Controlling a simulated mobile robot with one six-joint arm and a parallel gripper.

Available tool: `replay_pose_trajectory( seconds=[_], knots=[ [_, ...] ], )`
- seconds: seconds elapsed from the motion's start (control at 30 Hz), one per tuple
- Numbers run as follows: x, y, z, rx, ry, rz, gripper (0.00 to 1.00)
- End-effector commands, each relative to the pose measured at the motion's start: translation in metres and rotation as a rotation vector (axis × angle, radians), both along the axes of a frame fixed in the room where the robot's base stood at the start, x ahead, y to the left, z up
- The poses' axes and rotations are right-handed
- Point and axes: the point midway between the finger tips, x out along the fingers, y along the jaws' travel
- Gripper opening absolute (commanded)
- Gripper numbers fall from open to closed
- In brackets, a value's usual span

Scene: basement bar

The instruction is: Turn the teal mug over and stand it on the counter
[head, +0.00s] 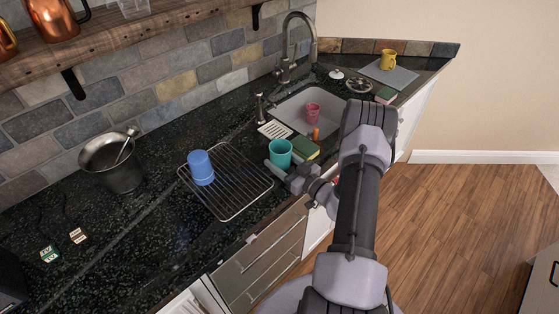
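The teal mug (280,154) is in the middle of the head view, between the wire rack and the sink. Its round top end faces up and looks open, with a darker inside. My gripper (281,168) is at the mug's near side, low down. One grey finger shows at the mug's lower left; the other is mostly hidden by the mug and the wrist. I cannot tell whether the fingers touch the mug, or whether its base rests on the black counter (150,222).
A blue cup (201,168) stands on the wire rack (232,200) to the left. A green-and-yellow sponge (305,149) lies close right of the mug. The sink (292,104) behind holds a pink cup (312,112). A metal bucket (113,165) stands far left. The counter's front left is mostly clear.

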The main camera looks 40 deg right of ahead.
Motion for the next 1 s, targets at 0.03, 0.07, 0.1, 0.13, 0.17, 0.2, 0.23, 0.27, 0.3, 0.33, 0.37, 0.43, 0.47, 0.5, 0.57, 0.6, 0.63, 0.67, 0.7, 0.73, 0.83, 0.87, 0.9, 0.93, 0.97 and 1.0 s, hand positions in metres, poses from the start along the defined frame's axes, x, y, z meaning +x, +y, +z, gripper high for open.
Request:
replay_pose_trajectory(
  seconds=[0.03, 0.07, 0.1, 0.13, 0.17, 0.2, 0.23, 0.27, 0.3, 0.33, 0.37, 0.43, 0.47, 0.5, 0.57, 0.6, 0.63, 0.67, 0.7, 0.73, 0.83, 0.87, 0.9, 0.93, 0.97, 1.0],
  knots=[
    [-0.0027, 0.0049, -0.0124, -0.005, 0.017, 0.007, 0.00],
    [-0.0029, 0.0050, -0.0135, -0.006, 0.018, 0.008, 0.00],
    [-0.0030, 0.0052, -0.0148, -0.006, 0.018, 0.008, 0.00],
    [-0.0031, 0.0053, -0.0157, -0.006, 0.019, 0.008, 0.00],
    [-0.0032, 0.0054, -0.0165, -0.006, 0.019, 0.008, 0.00],
    [-0.0033, 0.0055, -0.0176, -0.005, 0.019, 0.008, 0.00],
    [-0.0033, 0.0056, -0.0183, -0.005, 0.019, 0.008, 0.00],
    [-0.0034, 0.0057, -0.0191, -0.005, 0.020, 0.008, 0.00],
    [-0.0035, 0.0058, -0.0198, -0.005, 0.020, 0.008, 0.00],
    [-0.0036, 0.0059, -0.0201, -0.004, 0.020, 0.008, 0.00],
    [-0.0036, 0.0060, -0.0202, -0.004, 0.020, 0.008, 0.00],
    [-0.0038, 0.0061, -0.0205, -0.004, 0.020, 0.009, 0.00],
    [-0.0038, 0.0061, -0.0206, -0.004, 0.021, 0.009, 0.00],
    [-0.0039, 0.0062, -0.0208, -0.003, 0.021, 0.009, 0.00],
    [-0.0040, 0.0063, -0.0210, -0.003, 0.021, 0.009, 0.63],
    [-0.0041, 0.0063, -0.0211, -0.003, 0.021, 0.009, 0.71],
    [-0.0041, 0.0064, -0.0213, -0.003, 0.021, 0.009, 0.77],
    [-0.0041, 0.0064, -0.0213, -0.003, 0.021, 0.009, 0.82],
    [-0.0041, 0.0064, -0.0214, -0.003, 0.021, 0.009, 0.82],
    [-0.0041, 0.0064, -0.0215, -0.003, 0.021, 0.009, 0.82],
    [-0.0042, 0.0064, -0.0216, -0.003, 0.021, 0.009, 0.82],
    [-0.0042, 0.0064, -0.0217, -0.003, 0.021, 0.009, 0.82],
    [-0.0043, 0.0065, -0.0219, -0.003, 0.022, 0.009, 0.82],
    [-0.0044, 0.0065, -0.0219, -0.003, 0.022, 0.009, 0.82],
    [-0.0050, 0.0063, -0.0219, -0.002, 0.022, 0.009, 0.82],
    [-0.0069, 0.0059, -0.0217, -0.002, 0.022, 0.008, 0.82]
  ],
)
